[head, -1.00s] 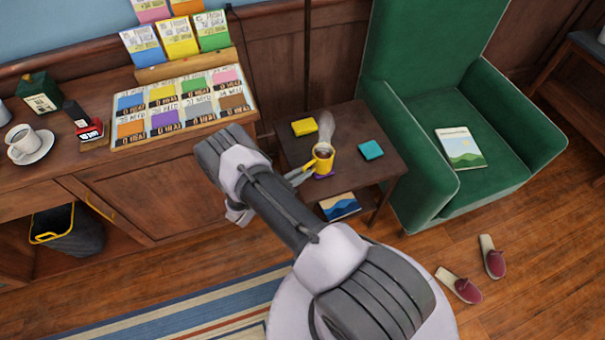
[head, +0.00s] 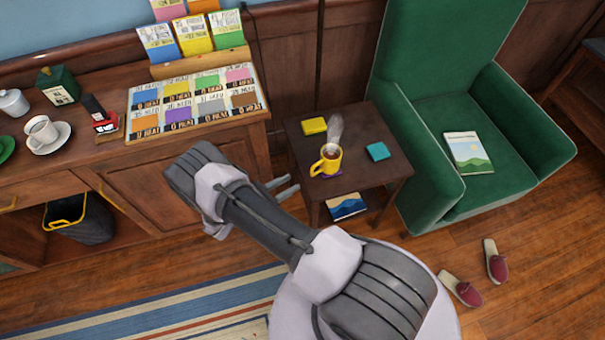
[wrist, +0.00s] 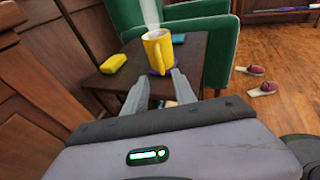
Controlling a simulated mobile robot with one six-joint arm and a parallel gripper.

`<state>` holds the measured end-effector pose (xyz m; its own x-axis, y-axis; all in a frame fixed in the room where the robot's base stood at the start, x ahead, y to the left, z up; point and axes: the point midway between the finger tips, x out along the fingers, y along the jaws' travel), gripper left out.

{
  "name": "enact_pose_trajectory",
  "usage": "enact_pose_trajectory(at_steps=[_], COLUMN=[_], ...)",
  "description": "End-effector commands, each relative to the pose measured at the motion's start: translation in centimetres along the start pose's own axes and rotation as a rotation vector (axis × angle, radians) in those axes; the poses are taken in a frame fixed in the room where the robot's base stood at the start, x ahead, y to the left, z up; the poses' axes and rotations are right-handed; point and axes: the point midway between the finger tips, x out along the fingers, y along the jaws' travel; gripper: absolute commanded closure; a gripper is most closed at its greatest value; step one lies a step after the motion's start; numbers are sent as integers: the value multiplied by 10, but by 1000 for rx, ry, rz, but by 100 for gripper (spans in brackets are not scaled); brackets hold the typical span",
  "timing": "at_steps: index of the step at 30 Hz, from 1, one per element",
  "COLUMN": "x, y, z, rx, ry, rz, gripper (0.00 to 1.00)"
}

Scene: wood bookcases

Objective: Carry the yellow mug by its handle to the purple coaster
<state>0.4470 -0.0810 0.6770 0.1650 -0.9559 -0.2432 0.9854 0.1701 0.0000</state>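The yellow mug (head: 328,160) stands upright on the purple coaster (head: 337,176) on the small side table, with a dark drink inside and steam above. Its handle points left in the head view, toward my gripper. The mug also shows in the wrist view (wrist: 157,50), with a sliver of the purple coaster (wrist: 160,73) under it. My gripper (head: 286,186) is open and empty, left of and apart from the mug. Its two fingers (wrist: 160,92) show spread in the wrist view, short of the mug. The mug hides most of the coaster.
A green armchair (head: 430,185) stands close on the right. A wood cabinet (head: 140,190) is left. Slippers (head: 496,262) lie on the floor.

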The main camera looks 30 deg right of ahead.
Motion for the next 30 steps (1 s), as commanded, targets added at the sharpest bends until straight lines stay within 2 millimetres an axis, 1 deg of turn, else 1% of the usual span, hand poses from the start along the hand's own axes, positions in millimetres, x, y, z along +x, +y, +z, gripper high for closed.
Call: enact_pose_trajectory(at_steps=[1,4,5,6,7,8,9,11,12,14,15,17,18,20,21,24,27,30], x=[-9,-19,-22,-25,-29,-33,-39,-51,-60,-76,-88,-107,-122,-145,-160,-198,-227,-245], y=[1,1,2,4,7,9,11,8,3,-10,-21,-40,-55,-78,-93,-127,-150,-162], z=[1,2,5,15,26,42,67,112,143,186,214,253,276,307,325,358,377,386], rx=[1,4,14,43,77,123,200,342,446,606,720,899,1020,1204,1326,1605,1815,1942], ry=[0,1,6,20,37,60,99,174,230,321,385,491,565,683,765,974,1157,1285], rz=[2,-2,-9,-30,-55,-89,-145,-248,-321,-429,-503,-613,-685,-789,-857,-1006,-1120,-1190], gripper=[68,68,68,68,68,68,68,68,68,68,68,68,68,68,68,68,68,68])
